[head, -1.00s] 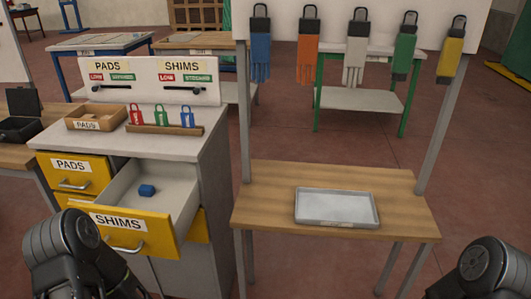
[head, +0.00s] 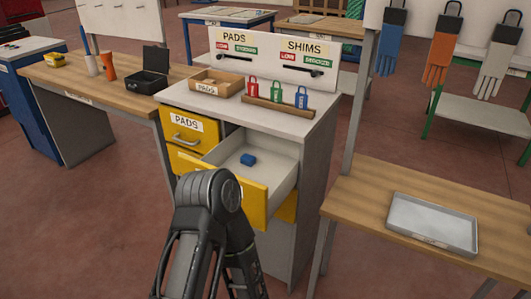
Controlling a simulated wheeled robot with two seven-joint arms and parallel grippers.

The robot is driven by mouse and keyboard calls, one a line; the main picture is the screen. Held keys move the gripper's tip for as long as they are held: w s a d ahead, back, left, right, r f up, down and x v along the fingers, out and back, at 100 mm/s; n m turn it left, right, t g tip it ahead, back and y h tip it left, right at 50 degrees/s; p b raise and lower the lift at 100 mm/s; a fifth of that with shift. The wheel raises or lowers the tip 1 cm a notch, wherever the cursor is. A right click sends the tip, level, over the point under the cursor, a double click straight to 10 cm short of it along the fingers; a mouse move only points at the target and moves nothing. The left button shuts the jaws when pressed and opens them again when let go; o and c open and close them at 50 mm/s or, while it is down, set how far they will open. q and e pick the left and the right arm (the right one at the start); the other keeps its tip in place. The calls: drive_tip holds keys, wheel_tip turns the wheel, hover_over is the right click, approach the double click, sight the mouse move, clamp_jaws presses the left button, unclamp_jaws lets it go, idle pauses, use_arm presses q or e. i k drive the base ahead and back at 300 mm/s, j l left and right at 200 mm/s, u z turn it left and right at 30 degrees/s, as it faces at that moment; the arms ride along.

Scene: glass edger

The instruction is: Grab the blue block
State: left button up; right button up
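The small blue block (head: 248,160) lies on the floor of the open SHIMS drawer (head: 283,183), toward its left side in the head view. The drawer has a yellow front and pale inner walls and is pulled out of the cabinet (head: 310,130). My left arm comes up from the bottom of the picture, in front of the drawer, and covers part of the drawer front and its label. The fingers of my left gripper cannot be made out. My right gripper is out of view.
A grey tray (head: 432,222) lies on the wooden table (head: 365,190) at right. On the cabinet stand a PADS box (head: 217,84) and a rack with red, green and blue tags (head: 278,106). A workbench (head: 110,88) with a black case (head: 148,82) stands at left.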

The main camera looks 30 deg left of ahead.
sight(247, 159)
drive_tip(key=u, duration=1.25)
drive_tip(key=i+l+z, duration=0.35)
drive_tip(key=l, duration=0.2)
drive_tip(key=i+l+z, duration=0.35)
drive_tip(key=i, duration=0.2)
drive_tip(key=k+l+u, duration=0.25)
drive_tip(key=i+j+z, duration=0.15)
drive_tip(key=i+z, duration=0.2)
